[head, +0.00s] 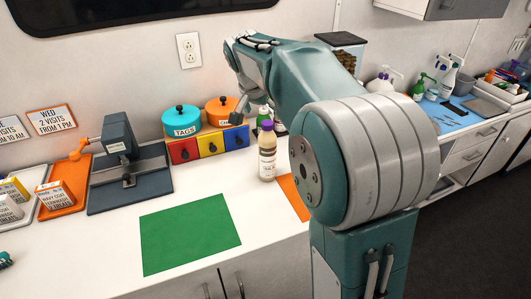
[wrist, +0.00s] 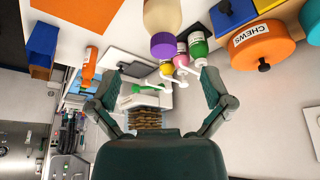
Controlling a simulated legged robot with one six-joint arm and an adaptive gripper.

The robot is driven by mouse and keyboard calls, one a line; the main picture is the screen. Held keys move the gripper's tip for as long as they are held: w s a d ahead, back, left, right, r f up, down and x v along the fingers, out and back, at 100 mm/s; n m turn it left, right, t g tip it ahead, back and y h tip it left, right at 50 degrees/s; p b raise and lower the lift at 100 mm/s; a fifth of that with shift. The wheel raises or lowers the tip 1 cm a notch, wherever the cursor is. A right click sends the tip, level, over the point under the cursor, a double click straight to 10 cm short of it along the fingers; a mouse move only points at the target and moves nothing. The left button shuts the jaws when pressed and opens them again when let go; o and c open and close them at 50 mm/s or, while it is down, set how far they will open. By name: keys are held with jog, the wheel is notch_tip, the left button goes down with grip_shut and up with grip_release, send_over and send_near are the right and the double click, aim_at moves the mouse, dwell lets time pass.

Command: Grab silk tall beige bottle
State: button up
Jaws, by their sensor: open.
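A tall beige bottle (head: 267,160) with a purple cap stands upright on the white counter, between the green mat and the orange mat. Its label is too small to read. In the wrist view the beige bottle (wrist: 162,12) is cut off by the top edge, with its purple cap pointing into the picture. My gripper (wrist: 158,78) is open and empty, its two fingers spread apart, with the bottle beyond the fingertips. In the head view my gripper is mostly hidden by my arm; one finger shows above and left of the bottle.
Teal (head: 181,121) and orange (head: 222,109) pots sit on coloured drawers to the left. The green mat (head: 190,233) is bare.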

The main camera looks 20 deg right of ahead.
aim_at(265, 126)
jog(key=shift+w+d+f, duration=0.1)
jog(key=shift+w+f, duration=0.1)
jog(key=shift+w, duration=0.05)
jog(key=x, duration=1)
jog(key=shift+a+f, duration=0.2)
jog(key=shift+f, duration=0.2)
jog(key=c, duration=1.2)
